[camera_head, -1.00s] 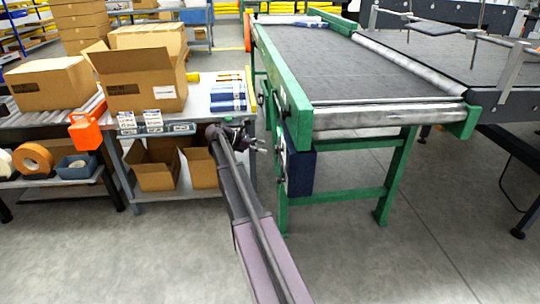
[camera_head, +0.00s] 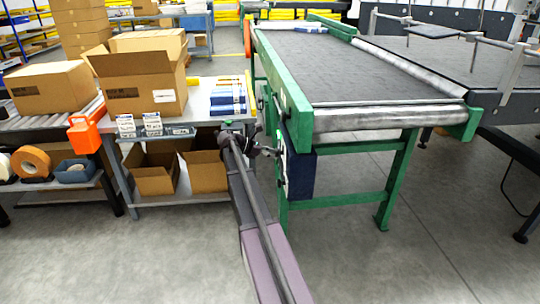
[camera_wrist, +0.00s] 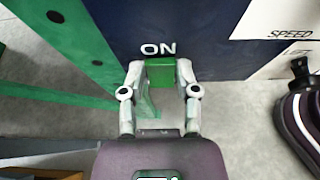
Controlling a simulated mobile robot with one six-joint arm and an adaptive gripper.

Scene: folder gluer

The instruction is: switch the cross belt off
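The cross belt (camera_head: 365,72) is a dark belt on a green frame. A navy control box (camera_head: 301,172) hangs on its near left leg. In the wrist view the navy panel (camera_wrist: 215,60) carries a white ON label above a green switch piece (camera_wrist: 161,73). My gripper (camera_head: 268,151) is at the left face of the box. In the wrist view my gripper (camera_wrist: 160,68) is open, with one fingertip on each side of the green piece. I cannot tell whether the fingertips touch it. The box face is mostly hidden in the head view.
A white SPEED plate (camera_wrist: 285,25) is at the panel's upper right. Left of my arm stands a packing bench (camera_head: 205,119) with an open carton (camera_head: 140,80) on it. A second dark conveyor (camera_head: 470,55) is at right. The floor in front is clear.

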